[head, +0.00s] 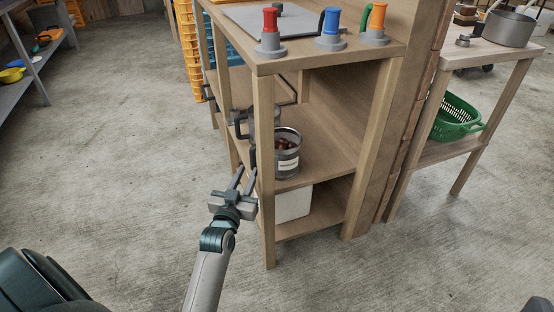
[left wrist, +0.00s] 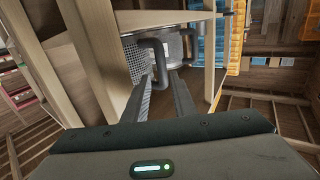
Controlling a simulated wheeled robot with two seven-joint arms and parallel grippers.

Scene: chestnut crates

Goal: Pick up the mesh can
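The mesh can (head: 288,158) is a grey cylinder with a white label and dark reddish-brown contents. It stands upright on the middle shelf of the wooden rack, partly behind the front post. My left gripper (head: 245,176) is at the left of that post, with its fingers apart and pointing toward the shelf. In the left wrist view, a dark grey handle (left wrist: 158,62) stands in front of a grey mesh surface (left wrist: 138,62), between and just past the fingertips (left wrist: 162,82). I cannot tell whether the fingers touch it. My right gripper is not in view.
The rack's front post (head: 265,185) is close beside my left gripper. A white box (head: 293,204) is on the shelf below. Red (head: 270,33), blue (head: 331,31) and orange (head: 375,24) handled items stand on top. The floor left of the rack is open.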

